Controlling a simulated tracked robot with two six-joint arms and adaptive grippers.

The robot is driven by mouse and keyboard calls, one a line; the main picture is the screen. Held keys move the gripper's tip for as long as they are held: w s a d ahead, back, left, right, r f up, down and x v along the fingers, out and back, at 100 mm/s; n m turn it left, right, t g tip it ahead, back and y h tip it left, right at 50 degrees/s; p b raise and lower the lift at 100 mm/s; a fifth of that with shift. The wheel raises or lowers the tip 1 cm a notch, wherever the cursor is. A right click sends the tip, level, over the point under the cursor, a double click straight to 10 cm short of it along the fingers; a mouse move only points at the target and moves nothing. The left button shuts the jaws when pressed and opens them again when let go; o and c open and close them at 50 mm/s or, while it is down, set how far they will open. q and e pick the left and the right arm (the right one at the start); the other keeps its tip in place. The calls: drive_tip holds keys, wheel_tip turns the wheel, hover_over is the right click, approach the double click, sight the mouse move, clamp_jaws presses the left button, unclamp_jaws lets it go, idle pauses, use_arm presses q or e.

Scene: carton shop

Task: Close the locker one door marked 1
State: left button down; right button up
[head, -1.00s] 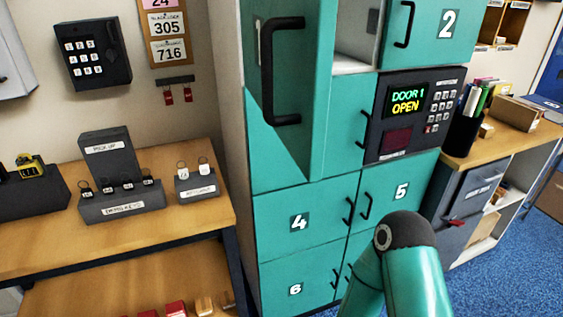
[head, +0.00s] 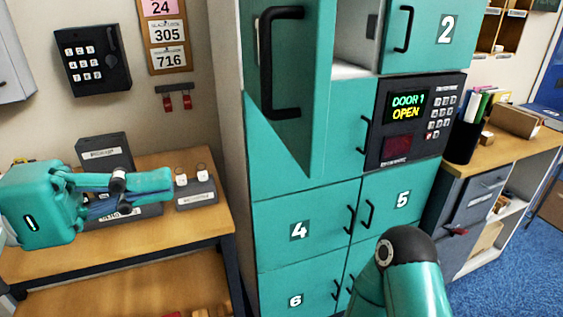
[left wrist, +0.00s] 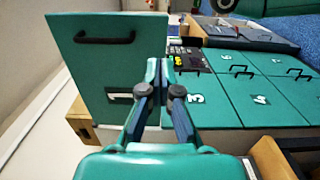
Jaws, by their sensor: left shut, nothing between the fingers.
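The locker one door (head: 299,142) stands swung open at the upper middle of the head view, with its black handle (head: 266,65) toward me. The left wrist view also shows the open door (left wrist: 90,75) upright, with its handle near the top. The display (head: 407,107) reads "DOOR 1 OPEN". My left gripper (head: 168,180) is shut and empty, left of the door and apart from it. It also shows in the left wrist view (left wrist: 156,68), where its fingertips overlap the door's right edge. My right gripper is not in view.
Closed locker doors 4 (head: 285,228), 5 (head: 390,205) and 2 (head: 430,50) surround the panel. A wooden bench (head: 215,225) with a key holder (head: 198,195) lies beneath my left gripper. A dark keypad box (head: 92,62) hangs on the left wall.

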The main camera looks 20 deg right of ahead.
sight(305, 158)
use_arm(q)
drive_tip(key=d+p, duration=0.1)
drive_tip(key=d, duration=0.3)
drive_tip(key=d+p, duration=0.1)
drive_tip(key=d, duration=0.3)
drive_tip(key=d+p, duration=0.1)
drive_tip(key=d, duration=0.4)
drive_tip(key=shift+s+r, duration=0.25)
drive_tip(key=shift+r, duration=0.1)
drive_tip(key=shift+d+f, duration=0.1)
drive_tip(key=shift+d, duration=0.35)
drive_tip(key=shift+d, duration=0.15)
